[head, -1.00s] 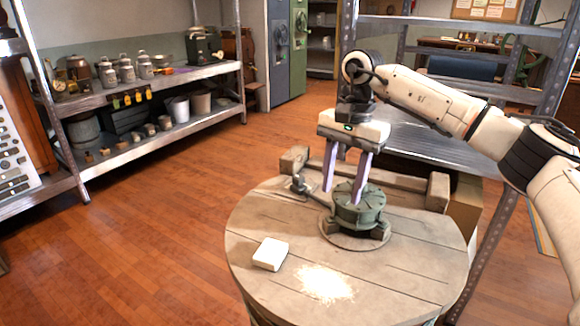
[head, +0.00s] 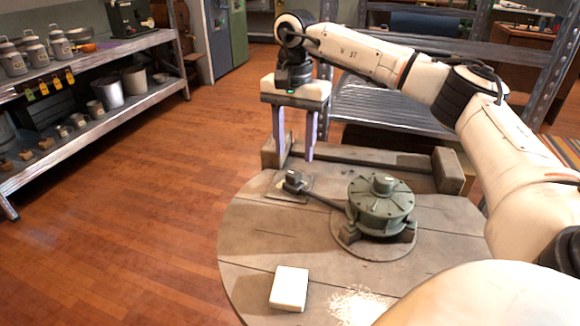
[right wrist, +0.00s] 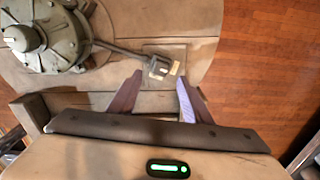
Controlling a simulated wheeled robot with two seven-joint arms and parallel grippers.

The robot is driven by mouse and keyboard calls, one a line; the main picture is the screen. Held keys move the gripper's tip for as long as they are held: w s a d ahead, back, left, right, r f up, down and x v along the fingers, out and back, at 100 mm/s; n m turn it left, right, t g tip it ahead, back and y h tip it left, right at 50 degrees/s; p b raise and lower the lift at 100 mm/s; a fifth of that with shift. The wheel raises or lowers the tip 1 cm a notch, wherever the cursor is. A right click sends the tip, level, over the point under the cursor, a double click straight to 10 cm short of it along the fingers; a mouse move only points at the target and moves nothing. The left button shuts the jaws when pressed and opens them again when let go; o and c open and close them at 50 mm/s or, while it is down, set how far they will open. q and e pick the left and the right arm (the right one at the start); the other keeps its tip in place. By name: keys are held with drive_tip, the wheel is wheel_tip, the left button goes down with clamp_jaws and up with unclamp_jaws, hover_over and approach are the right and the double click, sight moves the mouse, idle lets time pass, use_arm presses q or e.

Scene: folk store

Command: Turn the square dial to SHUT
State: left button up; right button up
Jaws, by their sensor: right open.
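A small dark square dial (head: 292,181) sits on a flat square plate near the far left edge of the round wooden table. A rod joins it to a round green metal housing (head: 380,205). In the right wrist view the dial (right wrist: 157,67) lies just ahead of the fingertips, with small pale labels beside it, too small to read. My right gripper (head: 296,158) points down, open and empty, over the table's far side by the dial; its fingers show apart in the right wrist view (right wrist: 160,85). I see no contact with the dial. My left gripper is not in view.
A white block (head: 290,288) and a patch of pale powder (head: 357,304) lie on the near part of the round table (head: 250,235). A wooden beam (head: 370,158) runs along the back. A laden shelf (head: 90,110) stands left; metal shelving stands behind my right arm.

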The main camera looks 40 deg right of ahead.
sight(294, 173)
wheel_tip(294, 173, down, 6)
drive_tip(key=shift+b, duration=0.5)
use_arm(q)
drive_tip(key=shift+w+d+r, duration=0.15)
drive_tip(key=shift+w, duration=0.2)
use_arm(e)
drive_tip(key=c, duration=1.1)
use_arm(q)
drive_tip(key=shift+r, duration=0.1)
use_arm(e)
drive_tip(key=shift+o, duration=0.2)
